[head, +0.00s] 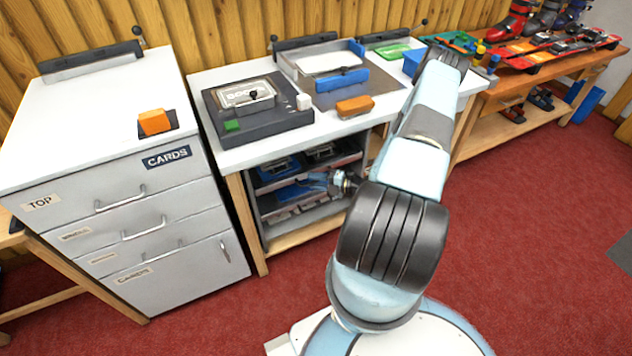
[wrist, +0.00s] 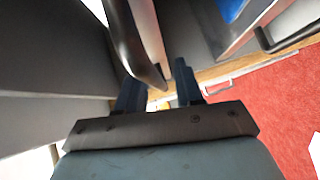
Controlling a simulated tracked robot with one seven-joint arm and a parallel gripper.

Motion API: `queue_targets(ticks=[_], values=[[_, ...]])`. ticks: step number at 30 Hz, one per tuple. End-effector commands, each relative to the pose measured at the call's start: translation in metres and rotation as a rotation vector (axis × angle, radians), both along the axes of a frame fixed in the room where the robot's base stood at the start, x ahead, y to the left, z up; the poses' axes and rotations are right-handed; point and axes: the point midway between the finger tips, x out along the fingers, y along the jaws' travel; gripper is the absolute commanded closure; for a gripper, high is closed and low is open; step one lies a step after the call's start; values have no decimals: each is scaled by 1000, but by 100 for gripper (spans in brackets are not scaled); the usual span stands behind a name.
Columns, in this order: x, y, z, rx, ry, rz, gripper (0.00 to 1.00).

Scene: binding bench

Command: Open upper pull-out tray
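The upper pull-out tray (head: 308,177) sits in the open-fronted cabinet under the middle bench, holding blue and dark items. A lower tray (head: 310,212) is below it. My gripper (head: 343,181) is in front of the cabinet's right part, at about tray height. In the wrist view its two dark fingers (wrist: 160,93) stand apart. A dark, curved handle bar (wrist: 130,40) lies close to the fingers, overlapping the left one; I cannot tell whether they touch. Another tray edge with a dark handle (wrist: 290,38) shows to the right. My arm hides part of the cabinet.
A white drawer unit (head: 180,210) labelled TOP and CARDS stands left. On the bench are a dark box (head: 255,120), an orange block (head: 354,106) and a blue-handled tray (head: 342,77). Red carpet (head: 520,220) is clear at right.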

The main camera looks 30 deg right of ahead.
Motion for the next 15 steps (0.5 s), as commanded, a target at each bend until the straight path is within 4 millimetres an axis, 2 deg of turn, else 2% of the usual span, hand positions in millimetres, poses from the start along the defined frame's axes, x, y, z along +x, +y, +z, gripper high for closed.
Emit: queue_targets(ticks=[6, 15], values=[[0, 0, 0, 0, 0, 0, 65], [0, 0, 0, 0, 0, -1, 94]])
